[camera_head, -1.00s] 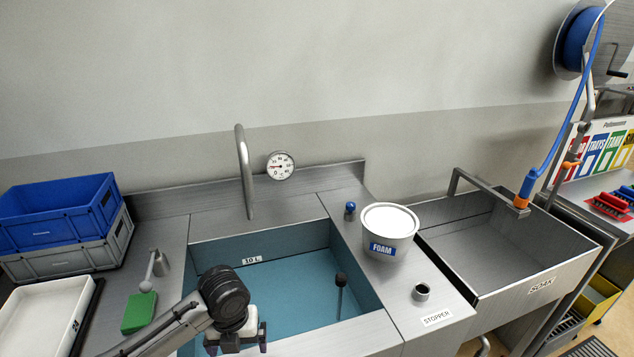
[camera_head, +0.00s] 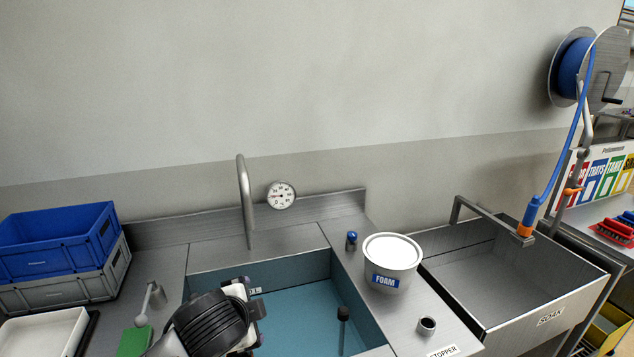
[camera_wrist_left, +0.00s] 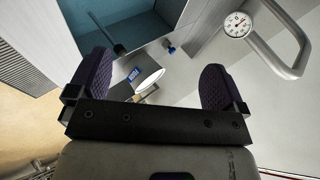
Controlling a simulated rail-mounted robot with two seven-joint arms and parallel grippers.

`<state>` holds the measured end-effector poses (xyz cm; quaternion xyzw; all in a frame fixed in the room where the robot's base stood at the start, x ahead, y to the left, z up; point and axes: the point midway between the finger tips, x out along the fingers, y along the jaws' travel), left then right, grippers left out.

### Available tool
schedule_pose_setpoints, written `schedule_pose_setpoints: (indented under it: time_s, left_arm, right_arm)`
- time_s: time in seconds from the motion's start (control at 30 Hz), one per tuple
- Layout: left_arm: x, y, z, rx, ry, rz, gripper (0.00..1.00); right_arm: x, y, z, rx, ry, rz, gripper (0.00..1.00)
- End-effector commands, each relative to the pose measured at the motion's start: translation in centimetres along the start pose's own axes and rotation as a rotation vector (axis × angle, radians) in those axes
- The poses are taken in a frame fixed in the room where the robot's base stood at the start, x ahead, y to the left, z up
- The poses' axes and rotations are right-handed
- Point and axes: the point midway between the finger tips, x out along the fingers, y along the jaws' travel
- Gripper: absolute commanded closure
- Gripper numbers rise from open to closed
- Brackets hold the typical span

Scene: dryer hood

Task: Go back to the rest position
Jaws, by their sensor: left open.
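My left gripper (camera_head: 248,305) is over the left part of the blue-lined sink basin (camera_head: 300,312) in the head view, with my dark wrist in front of it. In the left wrist view its two dark padded fingers (camera_wrist_left: 154,88) stand wide apart with nothing between them touching. Beyond them the wrist view shows the white foam tub (camera_wrist_left: 148,76), the gauge (camera_wrist_left: 237,25) and the tap (camera_wrist_left: 285,50). My right gripper is not in either view.
The foam tub (camera_head: 392,262) stands right of the basin, near the soak sink (camera_head: 500,270). The tap (camera_head: 244,200) rises behind the basin. Blue and grey crates (camera_head: 62,240), a white tray (camera_head: 45,335) and a green pad (camera_head: 133,342) are at the left.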

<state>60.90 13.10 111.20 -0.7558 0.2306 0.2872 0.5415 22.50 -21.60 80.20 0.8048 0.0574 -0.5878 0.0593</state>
Motion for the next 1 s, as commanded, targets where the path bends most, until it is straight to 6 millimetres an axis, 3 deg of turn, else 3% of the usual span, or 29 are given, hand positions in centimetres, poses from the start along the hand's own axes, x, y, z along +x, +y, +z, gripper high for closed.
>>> schedule_pose_setpoints:
  time_s: [0.1, 0.2, 0.33, 0.47, 0.77, 1.0]
  left_arm:
    - [-2.9, -0.6, -1.2, -0.205, 0.109, -0.111, 0.03]
    - [-4.6, -0.2, -1.2, -0.370, 0.190, -0.172, 0.03]
    - [-5.9, 1.2, 0.1, -0.527, 0.255, -0.214, 0.03]
    - [-6.3, 3.8, 2.7, -0.648, 0.274, -0.231, 0.03]
    - [-5.1, 13.9, 11.1, -0.903, 0.140, -0.148, 0.03]
    - [-4.0, 25.5, 17.3, -1.039, -0.079, 0.030, 0.03]
  right_arm:
    - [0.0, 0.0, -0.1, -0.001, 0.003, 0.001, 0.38]
    - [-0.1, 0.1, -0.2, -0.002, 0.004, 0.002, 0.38]
    - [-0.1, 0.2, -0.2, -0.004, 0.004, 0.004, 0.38]
    - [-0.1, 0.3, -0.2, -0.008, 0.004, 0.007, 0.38]
    - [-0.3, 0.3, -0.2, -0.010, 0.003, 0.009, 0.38]
    - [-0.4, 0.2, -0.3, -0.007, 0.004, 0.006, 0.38]
